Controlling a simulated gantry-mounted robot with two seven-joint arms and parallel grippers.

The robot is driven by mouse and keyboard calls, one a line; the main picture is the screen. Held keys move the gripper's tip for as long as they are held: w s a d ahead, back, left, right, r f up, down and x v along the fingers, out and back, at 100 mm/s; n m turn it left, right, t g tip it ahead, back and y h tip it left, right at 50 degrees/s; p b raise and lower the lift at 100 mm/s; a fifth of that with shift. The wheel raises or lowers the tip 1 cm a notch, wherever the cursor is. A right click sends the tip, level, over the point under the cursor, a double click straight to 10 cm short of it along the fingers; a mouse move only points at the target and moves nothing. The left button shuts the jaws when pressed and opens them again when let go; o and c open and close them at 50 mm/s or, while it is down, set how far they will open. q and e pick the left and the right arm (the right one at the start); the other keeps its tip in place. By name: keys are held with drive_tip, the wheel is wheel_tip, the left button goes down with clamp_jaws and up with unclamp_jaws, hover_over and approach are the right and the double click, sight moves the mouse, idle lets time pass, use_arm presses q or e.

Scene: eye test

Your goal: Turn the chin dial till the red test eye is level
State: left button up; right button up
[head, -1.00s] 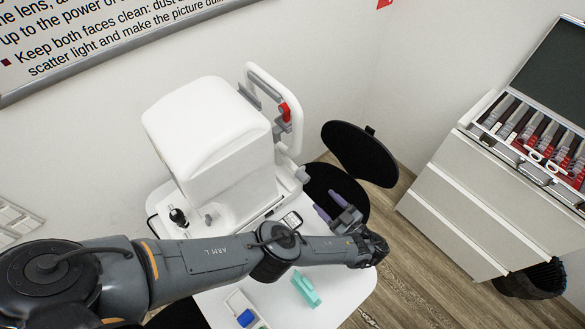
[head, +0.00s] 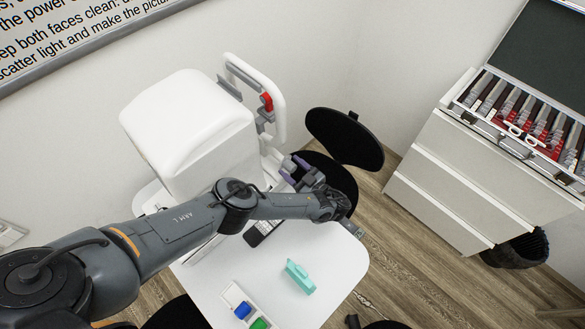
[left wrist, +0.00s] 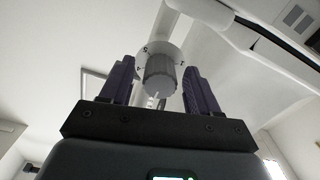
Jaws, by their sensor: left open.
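The white instrument (head: 190,125) stands on a white table (head: 330,262). A red part (head: 267,101), which looks like the test eye, sits on the grey bracket of its upright white frame; I cannot tell whether it is level. My left gripper (head: 294,170) is open beside the foot of that frame. In the left wrist view, a ridged grey dial (left wrist: 160,74) with a white marked disc behind it shows between the two purple fingers of the gripper (left wrist: 160,88). Gaps show on both sides, so neither finger appears to touch it. In the head view I cannot make the dial out.
A teal object (head: 300,278) and a white tray (head: 229,294) with blue and green pieces are on the table. A black round seat (head: 345,138) is behind my gripper. A drawer cabinet (head: 470,180) with an open lens case (head: 520,125) stands at the right.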

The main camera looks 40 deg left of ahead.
use_arm(q)
drive_tip(key=shift+a, duration=0.1)
drive_tip(key=c, duration=1)
drive_tip(key=shift+c, duration=0.2)
drive_tip(key=shift+m, duration=0.3)
drive_tip(key=shift+m+p, duration=0.35)
drive_tip(key=shift+m, duration=0.45)
drive_tip(key=m, duration=0.4)
drive_tip(key=shift+p, duration=0.4)
drive_tip(key=shift+m+p, duration=0.3)
drive_tip(key=shift+m, duration=2.5)
